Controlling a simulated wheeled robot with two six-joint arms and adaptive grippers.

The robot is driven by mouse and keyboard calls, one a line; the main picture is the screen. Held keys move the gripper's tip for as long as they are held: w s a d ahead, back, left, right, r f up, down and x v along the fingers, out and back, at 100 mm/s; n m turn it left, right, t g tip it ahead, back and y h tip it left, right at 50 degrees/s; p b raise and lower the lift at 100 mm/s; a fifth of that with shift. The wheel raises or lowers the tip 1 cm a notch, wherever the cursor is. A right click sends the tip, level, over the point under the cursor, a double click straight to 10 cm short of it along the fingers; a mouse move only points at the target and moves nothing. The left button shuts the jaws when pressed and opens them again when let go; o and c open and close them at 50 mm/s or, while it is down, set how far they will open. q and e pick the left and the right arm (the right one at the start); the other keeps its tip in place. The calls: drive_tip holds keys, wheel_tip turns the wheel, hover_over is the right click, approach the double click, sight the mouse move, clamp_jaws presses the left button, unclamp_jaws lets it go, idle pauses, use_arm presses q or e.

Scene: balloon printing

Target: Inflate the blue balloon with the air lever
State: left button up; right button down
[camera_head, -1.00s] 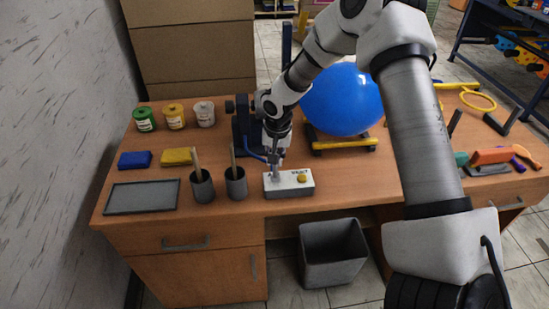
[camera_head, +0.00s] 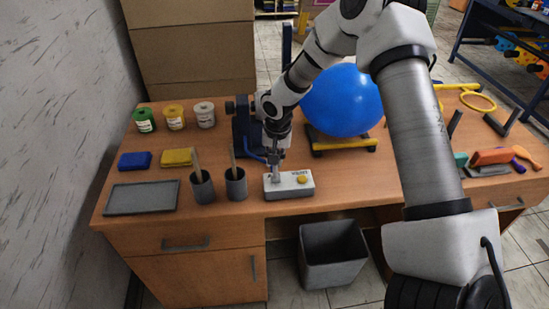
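The blue balloon (camera_head: 340,100) is round and full-looking, resting over a low stand with a yellow bar (camera_head: 344,146) behind the middle of the desk. A white control box (camera_head: 296,186) with a yellow button (camera_head: 302,180) sits near the desk's front edge. A small grey upright part, apparently the air lever (camera_head: 275,177), stands on the box's left end. My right gripper (camera_head: 275,160) points down at the lever and overlaps it. Its fingers are too small to show whether they are closed on it. My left gripper is out of view.
Two dark cups with brushes (camera_head: 236,188) stand just left of the box. A grey tray (camera_head: 142,198), sponges (camera_head: 135,161) and paint jars (camera_head: 174,117) are further left. An orange-handled tool (camera_head: 492,156) lies at right. A grey bin (camera_head: 332,254) stands below the desk front.

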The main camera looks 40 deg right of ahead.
drive_tip(key=c, duration=1.2)
unclamp_jaws()
drive_tip(key=shift+w+r, duration=0.15)
drive_tip(key=shift+r, duration=0.15)
drive_tip(key=shift+s+a, duration=0.2)
drive_tip(key=shift+s, duration=0.15)
drive_tip(key=r, duration=0.4)
drive_tip(key=s+r, duration=0.1)
drive_tip(key=r, duration=0.7)
drive_tip(key=shift+s+a, duration=0.2)
drive_tip(key=shift+s, duration=0.15)
